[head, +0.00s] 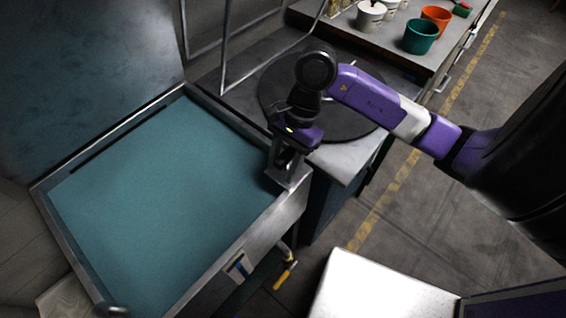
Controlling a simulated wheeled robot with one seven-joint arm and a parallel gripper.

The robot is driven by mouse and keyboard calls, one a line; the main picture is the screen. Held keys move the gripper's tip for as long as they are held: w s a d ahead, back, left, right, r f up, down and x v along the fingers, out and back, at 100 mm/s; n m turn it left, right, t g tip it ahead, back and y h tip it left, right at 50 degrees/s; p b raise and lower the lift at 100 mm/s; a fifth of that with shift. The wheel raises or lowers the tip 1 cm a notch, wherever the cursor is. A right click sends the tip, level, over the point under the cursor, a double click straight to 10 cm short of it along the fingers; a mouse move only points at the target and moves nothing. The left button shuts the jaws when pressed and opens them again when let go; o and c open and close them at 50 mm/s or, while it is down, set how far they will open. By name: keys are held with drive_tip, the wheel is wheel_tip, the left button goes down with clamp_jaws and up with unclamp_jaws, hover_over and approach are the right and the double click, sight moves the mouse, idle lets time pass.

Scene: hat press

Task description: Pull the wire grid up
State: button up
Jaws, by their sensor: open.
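A large metal vat (282,212) with a teal, flat surface inside fills the left of the head view. I cannot make out a wire grid; if it is in the vat, the teal surface hides it. My gripper (286,172) points down at the vat's right corner, close to the metal rim. Its jaws are open and I see nothing held between them. Whether the fingers touch the rim, I cannot tell.
A dark round plate (335,120) lies on the counter behind my gripper. A teal bucket (421,37) and an orange bucket (437,19) stand on the bench at the back. A yellow-handled valve (285,274) sticks out below the vat. A white-topped surface (385,290) is at the front.

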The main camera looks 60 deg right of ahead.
clamp_jaws()
idle(1.4)
